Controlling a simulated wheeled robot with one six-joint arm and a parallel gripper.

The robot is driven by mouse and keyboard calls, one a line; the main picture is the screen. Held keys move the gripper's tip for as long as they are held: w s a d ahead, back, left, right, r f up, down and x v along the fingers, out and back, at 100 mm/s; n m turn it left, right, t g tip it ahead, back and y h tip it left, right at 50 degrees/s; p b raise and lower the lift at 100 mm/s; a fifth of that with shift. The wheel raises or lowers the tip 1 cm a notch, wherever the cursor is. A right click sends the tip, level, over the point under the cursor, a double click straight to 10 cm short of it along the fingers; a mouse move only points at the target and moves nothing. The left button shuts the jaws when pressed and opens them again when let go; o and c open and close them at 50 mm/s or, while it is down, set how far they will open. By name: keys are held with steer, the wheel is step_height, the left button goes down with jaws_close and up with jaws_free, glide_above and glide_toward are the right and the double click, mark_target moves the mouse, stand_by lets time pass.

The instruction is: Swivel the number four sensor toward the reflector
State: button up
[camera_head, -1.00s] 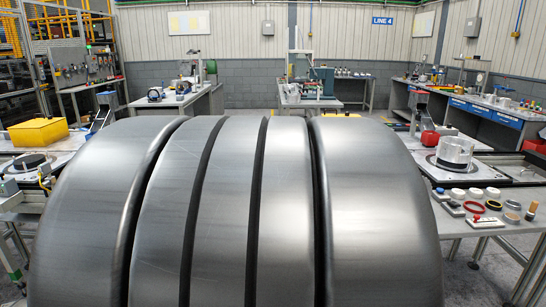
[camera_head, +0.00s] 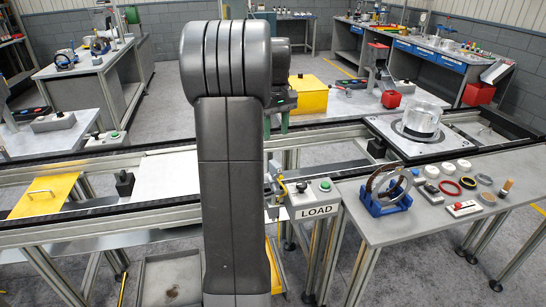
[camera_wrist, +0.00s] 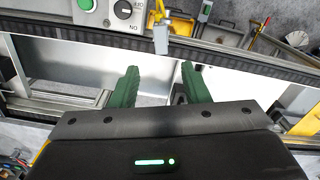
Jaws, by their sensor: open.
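A small grey sensor on a bracket with a yellow cable (camera_wrist: 160,38) stands at the conveyor edge in the wrist view. It also shows beside the LOAD box in the head view (camera_head: 274,178). No number is readable on it, and I cannot tell which way it faces. My gripper (camera_wrist: 160,76) has two green fingers, spread apart and empty, below the sensor in the picture and not visibly touching it. In the head view the green fingers (camera_head: 276,122) point down, partly behind my arm. I cannot identify the reflector for certain.
The LOAD box (camera_head: 312,198) has a green button and a knob. Right of it, a table holds a blue stand (camera_head: 385,201) with rings and several small parts. A clear cylinder (camera_head: 421,118) sits on a pallet behind. A yellow plate (camera_head: 45,195) lies on the left conveyor.

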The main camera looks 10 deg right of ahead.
mark_target(276, 164)
steer(key=f+p, duration=0.1)
steer(key=f, duration=1.2)
steer(key=shift+s+f, duration=0.2)
steer(key=shift+c, duration=0.2)
